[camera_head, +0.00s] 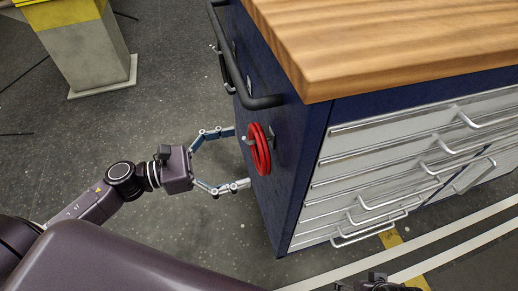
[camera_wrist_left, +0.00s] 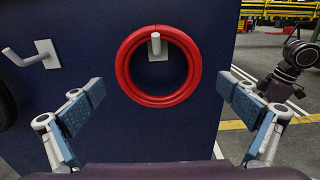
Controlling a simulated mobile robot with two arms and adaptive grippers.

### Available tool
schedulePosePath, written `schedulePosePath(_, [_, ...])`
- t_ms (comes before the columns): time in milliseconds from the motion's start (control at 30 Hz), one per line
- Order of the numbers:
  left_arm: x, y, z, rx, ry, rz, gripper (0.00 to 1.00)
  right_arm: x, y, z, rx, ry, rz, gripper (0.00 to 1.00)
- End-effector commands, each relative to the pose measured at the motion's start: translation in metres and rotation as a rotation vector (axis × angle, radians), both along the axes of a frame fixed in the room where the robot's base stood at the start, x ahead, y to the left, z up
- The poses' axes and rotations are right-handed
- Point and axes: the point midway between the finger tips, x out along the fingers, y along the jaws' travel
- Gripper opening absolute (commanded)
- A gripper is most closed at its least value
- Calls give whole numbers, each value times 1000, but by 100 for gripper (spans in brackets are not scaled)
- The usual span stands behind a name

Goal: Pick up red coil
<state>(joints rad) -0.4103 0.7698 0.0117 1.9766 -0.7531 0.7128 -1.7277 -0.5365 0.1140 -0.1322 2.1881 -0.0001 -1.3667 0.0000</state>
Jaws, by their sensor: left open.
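The red coil (camera_head: 261,150) hangs on the dark blue side panel of a tool cabinet. In the left wrist view the coil (camera_wrist_left: 124,67) is a round ring resting over a light hook (camera_wrist_left: 155,47), upright against the panel. My left gripper (camera_head: 243,157) is open and empty, with its fingers spread towards the cabinet side by the coil. In the left wrist view its blue finger pads stand left and right of the coil, apart from it. My right gripper (camera_head: 378,284) shows only in part at the bottom edge of the head view, and its fingers cannot be made out.
The cabinet (camera_head: 290,130) has a wooden top (camera_head: 400,40), a dark side handle (camera_head: 228,60) and several silver drawers (camera_head: 400,160). An empty hook (camera_wrist_left: 33,54) is left of the coil. A yellow and grey post (camera_head: 85,45) stands at the upper left. Floor around my left arm is clear.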

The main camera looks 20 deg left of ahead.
Motion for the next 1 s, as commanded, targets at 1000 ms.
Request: schedulePosePath(1000, [30, -40, 1, -4, 2, 2, 65, 2, 0, -7, 0, 0, 0, 67])
